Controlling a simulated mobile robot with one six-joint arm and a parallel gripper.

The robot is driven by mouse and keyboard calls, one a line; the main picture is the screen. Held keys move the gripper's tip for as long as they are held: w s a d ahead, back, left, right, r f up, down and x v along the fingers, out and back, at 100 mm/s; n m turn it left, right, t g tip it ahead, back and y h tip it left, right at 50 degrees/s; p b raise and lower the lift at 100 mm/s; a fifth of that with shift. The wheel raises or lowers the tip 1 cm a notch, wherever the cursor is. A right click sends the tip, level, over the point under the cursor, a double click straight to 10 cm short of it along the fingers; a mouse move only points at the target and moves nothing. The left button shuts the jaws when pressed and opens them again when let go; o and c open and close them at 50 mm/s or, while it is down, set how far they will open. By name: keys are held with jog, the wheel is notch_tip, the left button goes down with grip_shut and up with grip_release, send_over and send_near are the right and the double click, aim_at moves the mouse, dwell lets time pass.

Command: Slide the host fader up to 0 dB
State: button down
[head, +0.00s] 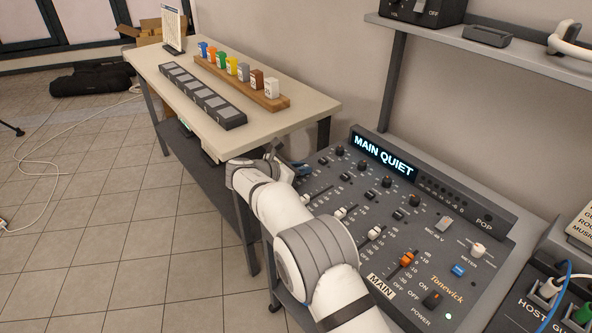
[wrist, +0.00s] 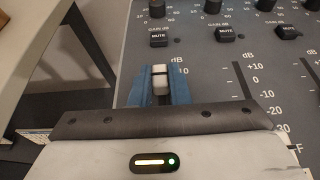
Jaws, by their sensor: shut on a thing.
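My gripper (wrist: 160,80) is shut on a white fader cap (wrist: 161,79) in the wrist view, with a blue finger on each side of it. This is the leftmost fader I see there, below a MUTE button (wrist: 159,41). My fingers cover its scale. The cap sits roughly level with the 0 mark on the neighbouring scale. No channel name shows, so I cannot read that it is the host fader. In the head view my gripper (head: 286,168) is at the mixer's left end and hides this cap. The mixer (head: 432,222) display (head: 384,154) reads MAIN QUIET.
More white fader caps, such as one (head: 340,213), and an orange MAIN fader (head: 407,259) lie to the right. A beige table (head: 310,108) with coloured blocks stands behind. A shelf (head: 500,46) hangs above the mixer. A cabled box (head: 545,290) sits at right.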

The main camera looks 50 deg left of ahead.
jog(key=c, duration=1.4)
grip_release()
jog(key=shift+o, duration=0.2)
jog(key=shift+s, duration=0.2)
jog(key=v, duration=0.7)
jog(key=shift+s+r+b, duration=0.2)
jog(key=shift+s+b, duration=0.05)
jog(key=shift+b, duration=0.05)
jog(key=shift+w, duration=0.1)
